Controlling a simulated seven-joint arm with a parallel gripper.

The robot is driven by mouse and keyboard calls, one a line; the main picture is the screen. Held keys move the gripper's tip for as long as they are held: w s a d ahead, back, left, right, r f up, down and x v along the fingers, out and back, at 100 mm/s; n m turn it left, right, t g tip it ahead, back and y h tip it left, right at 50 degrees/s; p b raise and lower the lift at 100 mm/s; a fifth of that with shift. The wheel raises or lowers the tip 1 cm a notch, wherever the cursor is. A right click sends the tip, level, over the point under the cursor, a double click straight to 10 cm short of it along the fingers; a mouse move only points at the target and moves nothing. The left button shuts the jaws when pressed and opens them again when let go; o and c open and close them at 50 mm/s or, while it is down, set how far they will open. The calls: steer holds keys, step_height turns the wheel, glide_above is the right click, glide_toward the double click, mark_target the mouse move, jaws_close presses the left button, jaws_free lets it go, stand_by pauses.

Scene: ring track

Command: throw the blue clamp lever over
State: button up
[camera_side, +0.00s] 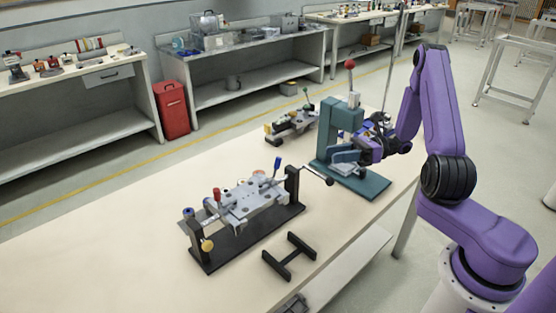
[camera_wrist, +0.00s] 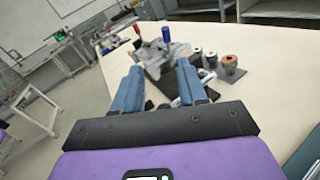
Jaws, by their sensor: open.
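The blue clamp lever (camera_side: 277,166) stands up, slightly tilted, at the back of a grey clamping plate (camera_side: 245,203) on a black stand in the side view. A red-handled lever (camera_side: 216,193) stands at the plate's left part. In the wrist view the blue lever (camera_wrist: 166,34) and red lever (camera_wrist: 137,29) appear beyond the fingertips. My gripper (camera_wrist: 158,70) is open with two blue fingers and nothing between them. In the side view my gripper (camera_side: 380,135) is beside the teal press, well to the right of the blue lever and apart from it; its fingertips are partly hidden there.
A teal press (camera_side: 327,146) with a red-knobbed handle stands close to my gripper. A smaller fixture (camera_side: 291,125) sits behind. A black H-shaped piece (camera_side: 289,257) lies near the front edge. Several dark-topped posts (camera_wrist: 231,64) show in the wrist view. The table's left part is clear.

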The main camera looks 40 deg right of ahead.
steer(key=t, duration=0.1)
glide_toward(278, 159)
steer(key=x, duration=1)
steer(key=shift+w+d+f, duration=0.2)
steer(key=shift+w+f, duration=0.05)
steer(key=shift+f, duration=0.1)
steer(key=shift+h, duration=0.3)
jaws_close()
